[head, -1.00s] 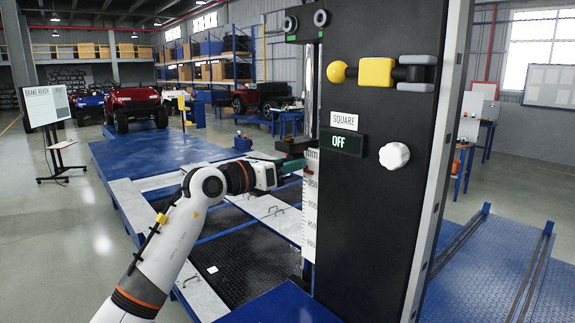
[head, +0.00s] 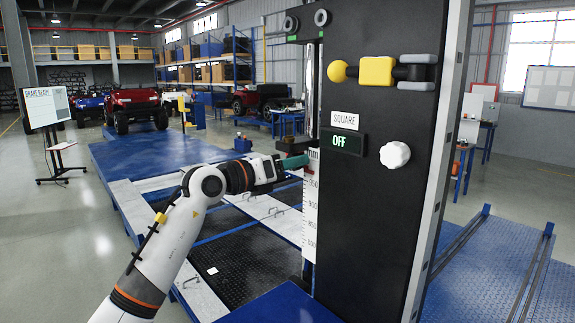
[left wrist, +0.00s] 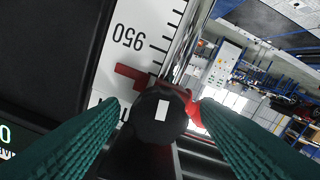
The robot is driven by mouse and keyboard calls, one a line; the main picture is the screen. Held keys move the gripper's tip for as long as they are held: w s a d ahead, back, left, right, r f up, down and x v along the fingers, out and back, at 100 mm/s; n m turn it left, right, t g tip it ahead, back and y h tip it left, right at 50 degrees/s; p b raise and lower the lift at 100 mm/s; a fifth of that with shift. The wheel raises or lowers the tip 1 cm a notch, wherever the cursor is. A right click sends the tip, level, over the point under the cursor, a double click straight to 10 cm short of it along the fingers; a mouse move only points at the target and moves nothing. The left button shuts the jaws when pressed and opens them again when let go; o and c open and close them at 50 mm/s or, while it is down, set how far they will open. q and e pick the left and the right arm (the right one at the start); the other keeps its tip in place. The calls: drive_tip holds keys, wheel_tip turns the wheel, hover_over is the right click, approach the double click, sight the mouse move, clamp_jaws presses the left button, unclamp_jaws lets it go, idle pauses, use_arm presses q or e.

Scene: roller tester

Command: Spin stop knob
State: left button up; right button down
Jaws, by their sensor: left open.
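The stop knob (left wrist: 158,114) is a round black knob with a white rectangle on its face, in the middle of the left wrist view. A red pointer (left wrist: 130,73) beside it lies over the white scale, just below the 950 mark in that view. My left gripper (left wrist: 160,106) is open, with a green finger on each side of the knob; I cannot tell whether they touch it. In the head view my left gripper (head: 303,160) is at the scale's upper part, and the knob is hidden there. My right gripper is not in view.
The black column (head: 375,220) carries an OFF display (head: 343,141), a white lobed knob (head: 394,155) and a yellow block (head: 377,72). The white scale (head: 310,205) runs down its left edge. Blue platforms (head: 160,150) lie behind my left arm.

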use_arm(q)
drive_tip(key=b+v, duration=0.7)
drive_tip(key=v, duration=0.5)
drive_tip(key=w+d+m+b, duration=0.2)
drive_tip(key=w+d+m, duration=0.3)
drive_tip(key=w+d, duration=0.3)
drive_tip(key=shift+r, duration=0.15)
idle(0.5)
